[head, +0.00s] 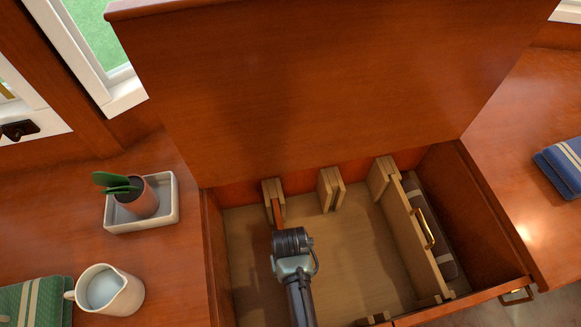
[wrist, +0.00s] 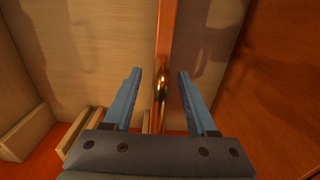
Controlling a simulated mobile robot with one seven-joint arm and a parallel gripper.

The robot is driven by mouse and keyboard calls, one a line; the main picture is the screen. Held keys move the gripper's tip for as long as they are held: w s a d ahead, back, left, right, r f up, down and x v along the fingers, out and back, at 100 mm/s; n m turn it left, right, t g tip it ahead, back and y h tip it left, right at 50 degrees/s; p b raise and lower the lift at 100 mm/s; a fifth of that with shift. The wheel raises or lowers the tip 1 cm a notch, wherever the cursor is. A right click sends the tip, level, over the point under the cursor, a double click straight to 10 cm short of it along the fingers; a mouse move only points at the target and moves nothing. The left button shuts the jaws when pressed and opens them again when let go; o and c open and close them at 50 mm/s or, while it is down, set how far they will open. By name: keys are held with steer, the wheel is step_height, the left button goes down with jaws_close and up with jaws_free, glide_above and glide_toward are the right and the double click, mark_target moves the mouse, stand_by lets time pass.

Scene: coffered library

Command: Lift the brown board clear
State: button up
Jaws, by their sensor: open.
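The brown board (head: 276,211) stands on edge in the left slotted wooden holder (head: 270,188) inside the open compartment. Most of it is hidden under my arm in the head view. In the wrist view the board (wrist: 166,30) shows edge-on as a narrow reddish strip, with a brass handle (wrist: 161,88) on its edge. My gripper (wrist: 159,73) is open, with one blue finger on each side of the board and handle. I see gaps on both sides. In the head view my fingers are hidden beneath the wrist.
A raised lid (head: 300,80) stands behind the compartment. A pale board with a brass handle (head: 426,228) stands at the right, beside a grey striped item (head: 414,192). The middle floor (head: 355,250) is clear. A jug (head: 105,292) and potted plant (head: 138,197) stand left.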

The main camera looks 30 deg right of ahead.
steer(key=shift+f+b, duration=0.6)
steer(key=shift+f, duration=1.05)
jaws_close()
steer(key=shift+w, duration=0.1)
